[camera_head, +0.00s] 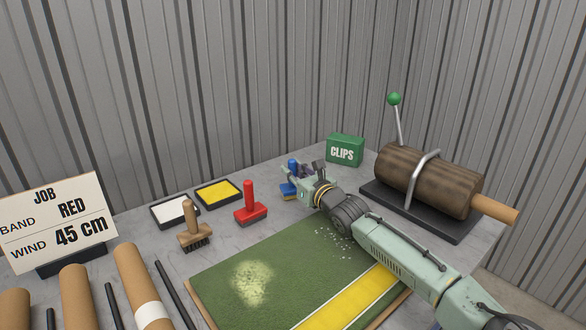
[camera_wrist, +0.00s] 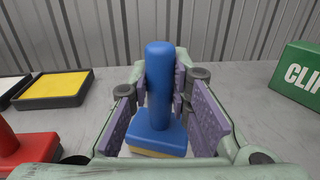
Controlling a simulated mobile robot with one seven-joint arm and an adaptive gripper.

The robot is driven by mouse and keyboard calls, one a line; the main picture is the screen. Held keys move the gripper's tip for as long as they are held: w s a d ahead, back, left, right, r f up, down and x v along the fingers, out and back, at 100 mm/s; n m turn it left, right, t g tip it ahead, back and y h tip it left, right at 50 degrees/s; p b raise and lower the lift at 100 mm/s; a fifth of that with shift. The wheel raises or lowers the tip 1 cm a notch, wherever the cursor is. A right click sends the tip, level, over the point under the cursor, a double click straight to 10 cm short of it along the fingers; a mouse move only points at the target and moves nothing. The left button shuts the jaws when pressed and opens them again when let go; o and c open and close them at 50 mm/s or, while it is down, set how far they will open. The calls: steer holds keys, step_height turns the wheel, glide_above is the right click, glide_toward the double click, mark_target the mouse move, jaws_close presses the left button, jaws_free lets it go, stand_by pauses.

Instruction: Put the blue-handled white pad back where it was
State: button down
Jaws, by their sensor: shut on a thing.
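The blue-handled pad (camera_head: 288,190) is at the far side of the grey table, left of the clips box. In the wrist view the pad (camera_wrist: 159,100) has an upright blue handle, a blue block base and a yellowish strip along its lower edge. My gripper (camera_head: 300,173) is shut on the handle; in the wrist view the purple finger pads of my gripper (camera_wrist: 162,85) stand on both sides of it. I cannot tell whether the base touches the table. Its underside is hidden.
A red-handled pad (camera_head: 250,207), a wooden-handled brush (camera_head: 194,232), a yellow tray (camera_head: 218,194) and a white tray (camera_head: 174,211) stand to the left. A green clips box (camera_head: 345,150) and a roller stand (camera_head: 430,177) are to the right. Green turf (camera_head: 235,262) lies in front.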

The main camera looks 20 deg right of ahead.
steer(key=shift+f, duration=0.2)
steer(key=c, duration=1.5)
jaws_free()
steer(key=shift+r, duration=0.1)
steer(key=shift+r, duration=0.1)
steer(key=shift+s+d, duration=0.1)
steer(key=shift+s, duration=0.2)
steer(key=b+v, duration=0.4)
steer(key=v, duration=0.7)
steer(key=shift+s, duration=0.25)
